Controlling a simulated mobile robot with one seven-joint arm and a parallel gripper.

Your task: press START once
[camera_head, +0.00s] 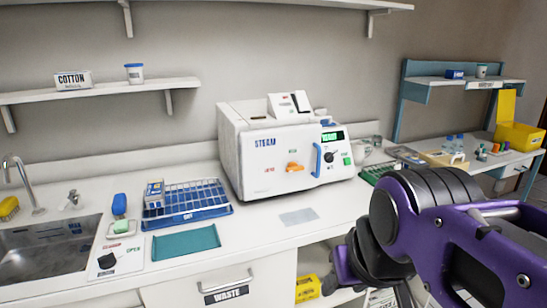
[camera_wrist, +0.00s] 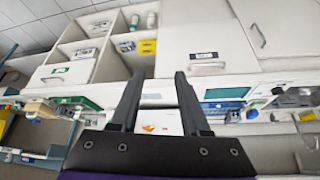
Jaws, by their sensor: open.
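The white steam sterilizer (camera_head: 255,165) stands at the back of the counter, with STEAM on its front. Its right-hand panel has a lit green display (camera_head: 332,136), a black knob (camera_head: 329,156) and a green button (camera_head: 347,160). I cannot read START on any of them. My purple arm fills the lower right of the head view, apart from the sterilizer.
A blue rack (camera_head: 188,205), a teal mat (camera_head: 186,242) and a white panel with a black knob (camera_head: 110,262) lie left, beside the sink (camera_head: 50,255). A grey pad (camera_head: 298,216) lies before the sterilizer. A green tray (camera_head: 378,172) sits to its right. Open shelves are below the counter.

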